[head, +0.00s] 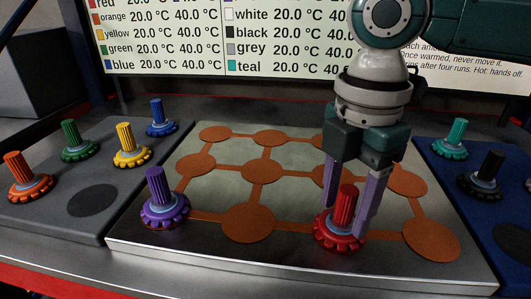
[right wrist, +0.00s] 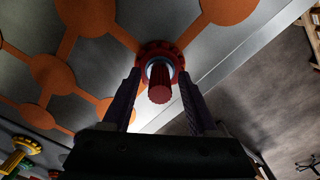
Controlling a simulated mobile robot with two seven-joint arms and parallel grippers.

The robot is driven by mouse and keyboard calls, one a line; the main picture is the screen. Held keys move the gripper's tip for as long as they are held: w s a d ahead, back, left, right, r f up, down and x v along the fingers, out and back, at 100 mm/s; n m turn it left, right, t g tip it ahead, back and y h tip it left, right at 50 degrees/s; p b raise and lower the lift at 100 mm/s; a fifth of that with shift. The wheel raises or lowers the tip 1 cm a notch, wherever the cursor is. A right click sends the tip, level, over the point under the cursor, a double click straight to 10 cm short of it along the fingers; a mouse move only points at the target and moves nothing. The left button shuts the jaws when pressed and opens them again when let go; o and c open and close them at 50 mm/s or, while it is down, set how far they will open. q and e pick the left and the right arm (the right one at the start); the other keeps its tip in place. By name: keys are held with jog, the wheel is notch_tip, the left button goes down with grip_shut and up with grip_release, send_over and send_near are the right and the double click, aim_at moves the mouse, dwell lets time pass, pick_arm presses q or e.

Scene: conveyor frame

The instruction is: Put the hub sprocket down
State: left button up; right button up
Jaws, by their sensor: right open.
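The red hub sprocket (head: 345,205) stands upright on the front row of the steel plate (head: 300,268) and appears to rest on it. It covers the copper spot under it. My right gripper (head: 346,222) points down over it, with one purple finger on each side of its post. The fingers are open. In the right wrist view the red post (right wrist: 159,93) sits between the fingers (right wrist: 159,78), with gaps on both sides. My left gripper is not in view.
A purple sprocket (head: 165,205) stands at the plate's front left. Copper discs such as this front one (head: 249,222) are bare. Orange, green, yellow and blue sprockets stand on the left grey pad (head: 50,222). Teal (head: 450,145) and black (head: 485,180) ones stand at right. A sign is behind.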

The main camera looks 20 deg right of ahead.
aim_at(348, 190)
notch_tip(348, 190, up, 12)
jog(key=shift+f+p, duration=0.1)
jog(key=shift+p, duration=0.35)
jog(key=s+a+f+m+t+y, duration=0.25)
jog(key=s+a+f+m, duration=0.45)
jog(key=a+f, duration=0.45)
jog(key=s+d+f+m+t+h, duration=0.1)
jog(key=s+d+f+m+h, duration=0.1)
jog(key=s+d+m, duration=0.6)
jog(key=shift+s+d+f+m, duration=0.2)
jog(key=shift+s+f+m, duration=0.35)
jog(key=shift+m, duration=0.45)
